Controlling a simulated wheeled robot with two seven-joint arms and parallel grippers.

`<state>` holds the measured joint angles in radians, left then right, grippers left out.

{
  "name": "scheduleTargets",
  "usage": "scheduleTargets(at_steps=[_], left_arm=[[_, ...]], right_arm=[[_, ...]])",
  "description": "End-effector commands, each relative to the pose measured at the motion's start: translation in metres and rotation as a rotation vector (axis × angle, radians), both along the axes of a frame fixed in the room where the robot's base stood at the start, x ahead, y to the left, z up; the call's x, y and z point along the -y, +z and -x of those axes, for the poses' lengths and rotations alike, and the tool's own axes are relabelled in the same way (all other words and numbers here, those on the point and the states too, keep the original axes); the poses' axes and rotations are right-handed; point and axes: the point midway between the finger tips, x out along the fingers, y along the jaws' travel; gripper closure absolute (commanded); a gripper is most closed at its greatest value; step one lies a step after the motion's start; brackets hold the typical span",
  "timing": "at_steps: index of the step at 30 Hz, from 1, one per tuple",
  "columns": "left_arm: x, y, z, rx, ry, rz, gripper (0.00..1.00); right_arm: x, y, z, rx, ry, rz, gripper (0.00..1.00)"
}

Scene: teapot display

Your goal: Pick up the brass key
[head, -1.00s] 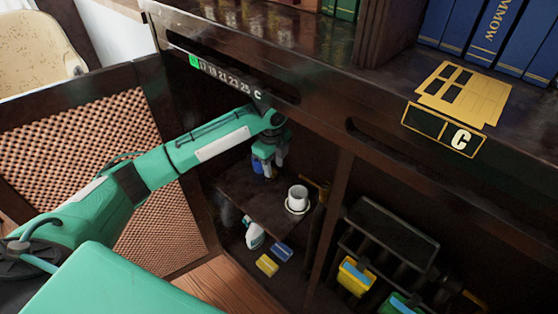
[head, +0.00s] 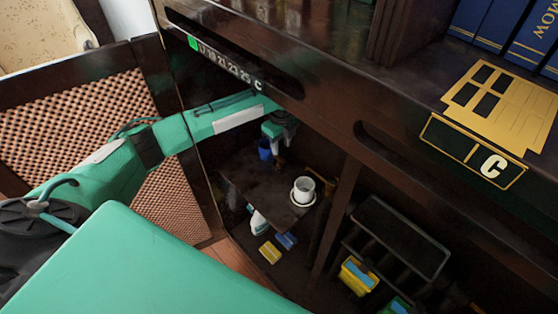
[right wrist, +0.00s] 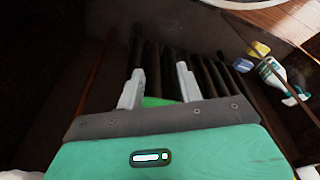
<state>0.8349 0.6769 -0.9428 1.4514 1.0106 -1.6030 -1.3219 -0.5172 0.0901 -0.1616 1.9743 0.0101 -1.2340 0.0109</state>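My left gripper (head: 280,157) reaches into the open cabinet, above the back of a small dark shelf. Its fingers are small and dark, so I cannot tell whether they are open. A thin brass-coloured piece (head: 323,184) shows just behind and right of the white cup (head: 303,187); it may be the brass key, but its shape is unclear. The gripper is left of this piece and apart from it. My right gripper (right wrist: 160,88) has its two fingers apart in the right wrist view, with nothing visibly held between them.
The white cup stands on a saucer (head: 303,203). A blue cup (head: 264,149) stands left of my left gripper. Below are a spray bottle (head: 258,221) and yellow (head: 270,252) and blue (head: 287,240) sponges. The cabinet's top edge and open woven door (head: 80,115) bound the opening.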

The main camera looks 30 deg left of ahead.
Motion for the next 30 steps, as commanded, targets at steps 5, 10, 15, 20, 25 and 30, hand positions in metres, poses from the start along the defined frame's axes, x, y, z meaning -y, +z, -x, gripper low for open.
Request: scheduleTargets(at_steps=[5, 10, 15, 20, 25, 30], left_arm=[[-0.005, -0.021, 0.003, -0.003, 0.001, -0.001, 0.63], [-0.006, -0.046, 0.004, -0.001, 0.001, 0.001, 0.63], [-0.007, -0.050, 0.003, 0.000, 0.000, -0.001, 0.63], [-0.007, -0.049, 0.003, 0.000, 0.000, -0.001, 0.76], [-0.006, -0.049, 0.003, 0.000, 0.000, -0.001, 1.00], [-0.006, -0.049, 0.003, 0.000, 0.000, -0.001, 1.00]], right_arm=[[0.000, 0.000, 0.000, 0.001, 0.000, 0.001, 0.64], [0.001, 0.003, -0.001, 0.005, 0.000, 0.000, 0.64], [0.000, 0.011, -0.003, 0.016, 0.001, -0.002, 0.64], [0.000, 0.009, -0.002, 0.012, 0.000, -0.001, 0.64], [0.001, 0.008, -0.002, 0.009, 0.000, -0.001, 0.64], [0.000, 0.008, -0.002, 0.010, 0.000, -0.001, 0.64]])
